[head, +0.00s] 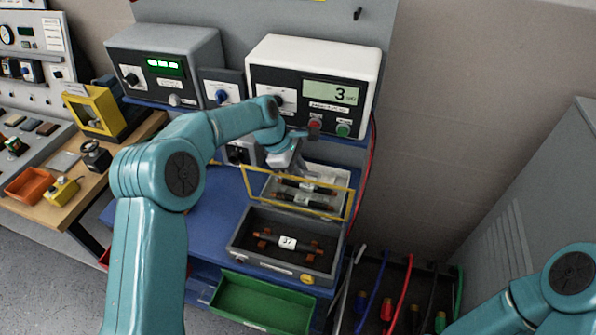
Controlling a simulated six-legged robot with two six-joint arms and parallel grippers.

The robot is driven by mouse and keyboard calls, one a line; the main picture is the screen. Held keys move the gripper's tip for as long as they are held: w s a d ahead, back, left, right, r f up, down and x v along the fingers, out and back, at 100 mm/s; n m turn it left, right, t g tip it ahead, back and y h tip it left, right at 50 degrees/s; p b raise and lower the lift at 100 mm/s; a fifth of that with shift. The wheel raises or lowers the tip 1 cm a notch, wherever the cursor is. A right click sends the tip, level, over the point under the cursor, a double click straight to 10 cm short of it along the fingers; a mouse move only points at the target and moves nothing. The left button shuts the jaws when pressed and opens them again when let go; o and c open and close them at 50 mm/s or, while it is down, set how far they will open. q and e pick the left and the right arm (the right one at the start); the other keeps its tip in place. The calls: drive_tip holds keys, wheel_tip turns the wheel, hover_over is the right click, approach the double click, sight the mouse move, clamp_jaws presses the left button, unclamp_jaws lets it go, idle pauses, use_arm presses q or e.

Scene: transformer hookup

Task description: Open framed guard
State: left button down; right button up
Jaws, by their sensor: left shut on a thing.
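The framed guard (246,182) is a clear panel in a thin yellow frame. It stands tilted up at the back edge of an open grey box (262,262). A dark cylinder with a white "37" label (288,242) lies on copper-coloured clips inside the box. My left gripper (298,165) reaches down from behind to the guard's upper edge and is shut on it; my own wrist partly hides the fingertips. Only part of my right arm shows at the lower right; its gripper is out of view.
A white tray (345,180) with dark cylinders lies behind the guard. The white meter (312,62) reading 3 and a grey unit (166,58) stand above. A green bin (262,302) sits in front; coloured cables (398,295) hang right. A grey cabinet (540,190) bounds the right.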

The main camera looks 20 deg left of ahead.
idle(0.4)
use_arm(q)
drive_tip(key=c, duration=1.2)
unclamp_jaws()
drive_tip(key=shift+o, duration=0.2)
drive_tip(key=shift+a+r, duration=0.25)
drive_tip(key=shift+r, duration=0.25)
drive_tip(key=b+v, duration=0.1)
drive_tip(key=v, duration=1.4)
drive_tip(key=shift+r, duration=0.1)
drive_tip(key=shift+s, duration=0.1)
